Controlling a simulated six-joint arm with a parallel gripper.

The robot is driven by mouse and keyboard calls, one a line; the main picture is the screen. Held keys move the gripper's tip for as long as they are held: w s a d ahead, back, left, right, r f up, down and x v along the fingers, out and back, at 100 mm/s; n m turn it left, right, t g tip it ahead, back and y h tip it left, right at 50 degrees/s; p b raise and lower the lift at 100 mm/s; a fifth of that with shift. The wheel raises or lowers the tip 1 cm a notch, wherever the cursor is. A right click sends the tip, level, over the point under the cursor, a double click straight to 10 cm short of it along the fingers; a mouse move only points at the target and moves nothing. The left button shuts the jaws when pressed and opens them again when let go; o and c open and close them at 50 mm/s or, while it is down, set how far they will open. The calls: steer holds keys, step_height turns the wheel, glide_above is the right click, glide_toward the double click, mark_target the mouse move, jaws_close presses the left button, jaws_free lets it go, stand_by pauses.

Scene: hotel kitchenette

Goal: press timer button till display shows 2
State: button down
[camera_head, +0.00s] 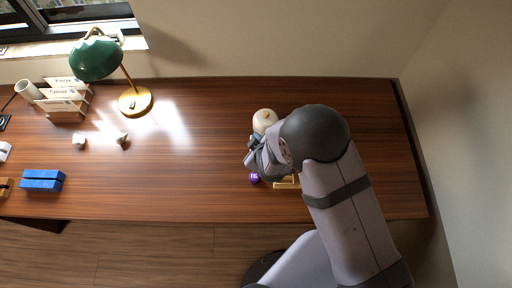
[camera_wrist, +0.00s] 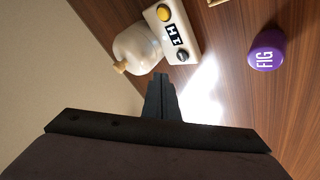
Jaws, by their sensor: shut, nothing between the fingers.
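A white box (camera_wrist: 190,45), which looks like the timer, shows in the wrist view above my fingertips. It has a round yellow button (camera_wrist: 164,13), a dark panel (camera_wrist: 173,33) with sideways white characters resembling "HI", and a small dark round part (camera_wrist: 182,56). I cannot tell whether the panel is the display, and I read no clear number. My gripper (camera_wrist: 161,78) is shut and empty, pointing toward the box's near side and apart from the yellow button in the picture. In the head view my gripper (camera_head: 250,158) and arm hide most of the box.
A cream rounded object (camera_wrist: 137,50) with a yellow tip is beside the box, also in the head view (camera_head: 264,120). A purple "FIG" item (camera_wrist: 267,49) stands right. A wooden frame (camera_head: 286,183) lies near my arm. A green lamp (camera_head: 96,60) and blue block (camera_head: 42,180) are far left.

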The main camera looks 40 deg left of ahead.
steer(key=shift+f+b, duration=1)
steer(key=shift+f, duration=0.65)
steer(key=shift+f, duration=0.15)
stand_by(0.7)
steer(key=shift+f+b, duration=0.3)
steer(key=shift+b, duration=0.1)
steer(key=shift+f+b, duration=0.35)
stand_by(0.7)
steer(key=shift+r, duration=0.2)
steer(key=shift+r+p, duration=0.6)
steer(key=shift+p, duration=0.05)
steer(key=shift+r, duration=0.1)
steer(key=shift+r+p, duration=1.9)
steer(key=shift+r, duration=0.5)
